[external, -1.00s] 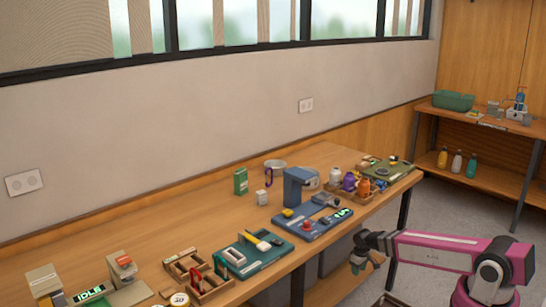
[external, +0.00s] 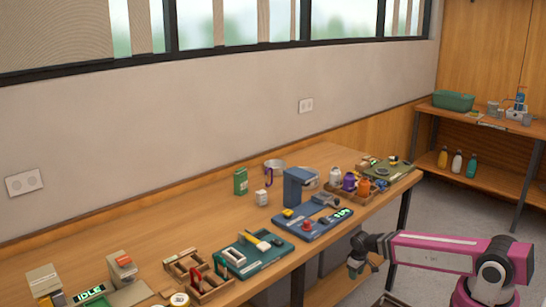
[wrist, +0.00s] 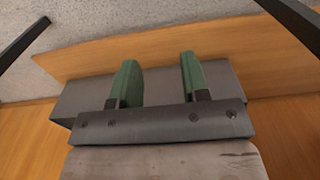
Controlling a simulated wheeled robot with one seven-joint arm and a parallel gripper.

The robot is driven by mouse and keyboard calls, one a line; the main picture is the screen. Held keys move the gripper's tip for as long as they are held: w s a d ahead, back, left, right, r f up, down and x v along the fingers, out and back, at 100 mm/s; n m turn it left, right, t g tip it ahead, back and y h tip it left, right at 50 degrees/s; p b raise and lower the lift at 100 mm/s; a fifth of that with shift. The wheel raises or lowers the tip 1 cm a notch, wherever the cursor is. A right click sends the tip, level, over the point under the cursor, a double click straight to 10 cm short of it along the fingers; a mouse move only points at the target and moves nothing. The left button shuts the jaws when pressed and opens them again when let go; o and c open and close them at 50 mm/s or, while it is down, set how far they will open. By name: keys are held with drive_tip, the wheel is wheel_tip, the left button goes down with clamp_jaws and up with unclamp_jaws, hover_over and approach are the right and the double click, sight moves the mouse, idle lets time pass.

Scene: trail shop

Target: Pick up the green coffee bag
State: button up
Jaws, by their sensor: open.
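The green coffee bag (external: 240,181) stands upright toward the back of the long wooden table, left of the blue machine. My gripper (external: 359,268) is in front of the table's front edge, low and to the right, well apart from the bag. In the wrist view my gripper (wrist: 153,82) shows two green fingertips spread apart with nothing between them. The bag is not in the wrist view.
A small white box (external: 262,198) and a metal pitcher (external: 274,166) stand near the bag. A blue machine (external: 297,187) and a blue mat (external: 318,227) are to its right. A wooden crate (external: 212,292) and teal tray (external: 277,254) lie nearer the front. Table left of the bag is clear.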

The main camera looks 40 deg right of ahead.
drive_tip(key=o, duration=0.7)
